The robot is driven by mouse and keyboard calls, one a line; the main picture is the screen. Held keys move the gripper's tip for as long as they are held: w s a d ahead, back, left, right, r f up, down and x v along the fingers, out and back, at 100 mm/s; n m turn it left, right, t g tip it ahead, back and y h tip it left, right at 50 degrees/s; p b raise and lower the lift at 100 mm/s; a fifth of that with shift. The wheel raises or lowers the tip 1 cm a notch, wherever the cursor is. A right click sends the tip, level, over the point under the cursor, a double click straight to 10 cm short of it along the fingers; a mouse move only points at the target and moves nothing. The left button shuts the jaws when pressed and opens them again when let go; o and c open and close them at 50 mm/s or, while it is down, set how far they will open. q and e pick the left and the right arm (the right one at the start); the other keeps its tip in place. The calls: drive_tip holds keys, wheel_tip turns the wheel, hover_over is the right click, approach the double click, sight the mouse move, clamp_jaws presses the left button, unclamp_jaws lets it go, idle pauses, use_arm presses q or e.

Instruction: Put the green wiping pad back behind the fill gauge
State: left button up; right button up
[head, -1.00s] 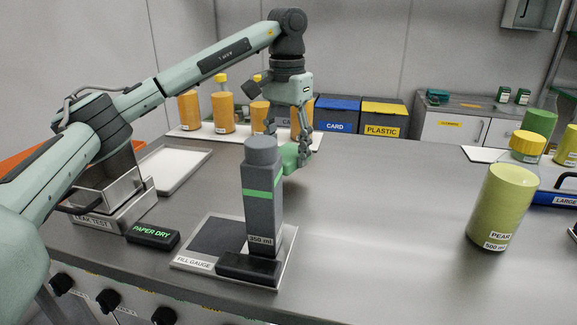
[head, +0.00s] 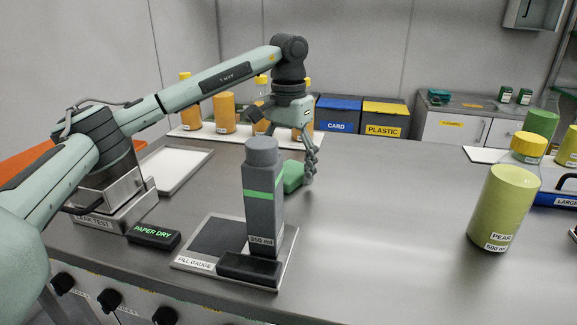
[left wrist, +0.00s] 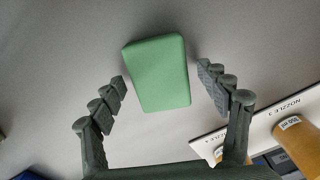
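The green wiping pad (head: 293,176) is behind the fill gauge (head: 195,263) in the head view, partly hidden by the grey 350 ml block (head: 262,205) standing on the gauge. The pad appears to rest on the steel worktop. My left gripper (head: 305,172) is low over the pad, its fingers pointing down. In the left wrist view the pad (left wrist: 158,74) lies between and slightly beyond the open fingers (left wrist: 162,78), with a gap on each side.
The PAPER DRY block (head: 153,236) lies left of the gauge. Orange bottles (head: 224,113) stand on a white mat behind. CARD (head: 338,115) and PLASTIC (head: 384,118) bins are at the back. A PEAR container (head: 502,205) stands right; the worktop between is clear.

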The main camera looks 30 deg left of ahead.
sight(289, 170)
drive_tip(key=shift+d, duration=0.1)
use_arm(q)
drive_tip(key=shift+r, duration=0.3)
wheel_tip(289, 170, up, 3)
drive_tip(key=shift+f, duration=0.1)
wheel_tip(289, 170, up, 9)
use_arm(e)
drive_tip(key=shift+s+f, duration=0.2)
drive_tip(key=shift+s, duration=0.1)
use_arm(q)
drive_tip(key=shift+f, duration=0.1)
drive_tip(key=shift+d, duration=0.15)
use_arm(e)
drive_tip(key=shift+d, duration=0.1)
